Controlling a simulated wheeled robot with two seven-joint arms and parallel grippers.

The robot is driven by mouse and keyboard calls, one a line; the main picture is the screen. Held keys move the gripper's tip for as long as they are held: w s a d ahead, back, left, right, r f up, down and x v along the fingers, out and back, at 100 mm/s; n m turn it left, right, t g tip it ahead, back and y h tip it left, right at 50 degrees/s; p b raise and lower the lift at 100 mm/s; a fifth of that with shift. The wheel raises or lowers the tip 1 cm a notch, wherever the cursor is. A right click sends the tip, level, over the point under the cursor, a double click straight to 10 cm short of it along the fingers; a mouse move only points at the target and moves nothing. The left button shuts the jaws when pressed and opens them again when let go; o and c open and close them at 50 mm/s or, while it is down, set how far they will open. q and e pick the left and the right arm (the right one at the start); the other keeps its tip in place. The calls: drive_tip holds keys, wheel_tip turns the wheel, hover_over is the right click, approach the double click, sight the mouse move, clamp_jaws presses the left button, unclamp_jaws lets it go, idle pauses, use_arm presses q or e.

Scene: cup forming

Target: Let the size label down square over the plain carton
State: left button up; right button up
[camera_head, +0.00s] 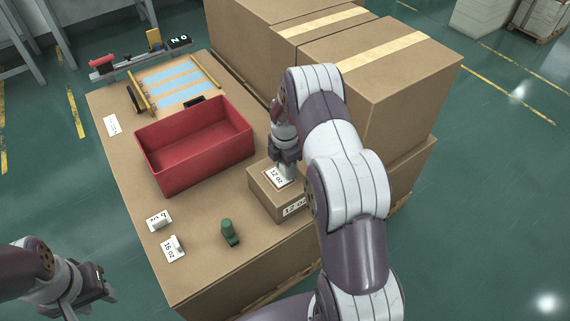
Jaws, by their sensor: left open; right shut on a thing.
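A small brown carton (267,201) stands on the table, right of the middle, partly hidden by my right arm. Its front side shows a white patch reading 12 oz (293,209). My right gripper (284,168) points down over the carton's top, shut on a white size label (279,178) that also reads 12 oz. The label is at the top face, partly covered by the fingers; I cannot tell whether it touches the carton. My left gripper (98,298) is open and empty at lower left, off the table's edge.
A red open bin (160,166) stands behind and left of the carton. A 16 oz label (172,250), another label (158,221) and a green-handled tool (229,234) lie in front. Large stacked cartons (390,90) stand behind my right arm.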

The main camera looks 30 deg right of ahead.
drive_tip(key=shift+f, duration=0.1)
idle(0.3)
drive_tip(key=o, duration=1.1)
wheel_tip(320, 180, up, 13)
drive_tip(key=shift+f+p, duration=0.15)
drive_tip(key=shift+p, duration=1)
